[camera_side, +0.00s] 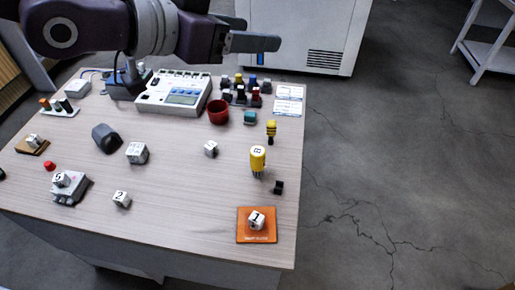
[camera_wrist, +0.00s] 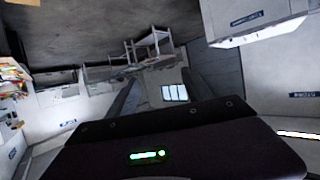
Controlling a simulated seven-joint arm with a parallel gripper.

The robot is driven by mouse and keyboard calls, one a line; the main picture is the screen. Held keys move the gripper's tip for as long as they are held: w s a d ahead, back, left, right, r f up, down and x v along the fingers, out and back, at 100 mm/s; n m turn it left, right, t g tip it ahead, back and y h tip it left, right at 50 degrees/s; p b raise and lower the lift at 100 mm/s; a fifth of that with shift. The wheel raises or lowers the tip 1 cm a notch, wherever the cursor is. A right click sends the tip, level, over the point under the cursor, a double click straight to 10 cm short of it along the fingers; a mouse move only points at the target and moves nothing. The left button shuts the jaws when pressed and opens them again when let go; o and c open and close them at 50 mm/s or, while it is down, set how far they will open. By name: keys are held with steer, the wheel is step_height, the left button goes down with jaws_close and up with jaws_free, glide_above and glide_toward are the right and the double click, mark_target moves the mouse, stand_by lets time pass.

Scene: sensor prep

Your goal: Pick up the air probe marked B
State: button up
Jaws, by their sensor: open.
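A yellow, upright cylinder-like probe (camera_side: 258,160) stands on the right part of the table in the side view. It has a pale label with a dark letter near its top; the letter is too small to read surely. A smaller yellow and black piece (camera_side: 271,130) stands just behind it. My gripper (camera_side: 261,33) is open and empty, high above the back of the table, its fingers pointing right. It is far from the yellow probe and touches nothing. The wrist view shows only the room, with no probe in it.
An orange pad (camera_side: 243,233) with a numbered cube (camera_side: 256,220) lies at the front right. A small black block (camera_side: 279,187) is close to the probe. A red cup (camera_side: 218,112) and a grey instrument (camera_side: 160,98) stand at the back. Several numbered cubes lie left.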

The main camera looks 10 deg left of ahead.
mark_target(253, 165)
steer(key=f, duration=3.2)
steer(key=shift+a+f, duration=0.35)
steer(key=shift+a, duration=0.05)
steer(key=shift+w+d+f, duration=0.1)
steer(key=shift+w+f, duration=0.1)
steer(key=shift+f, duration=0.1)
steer(key=x, duration=0.6)
steer(key=shift+w+f, duration=0.2)
steer(key=shift+w, duration=0.15)
jaws_close()
steer(key=shift+r, duration=0.1)
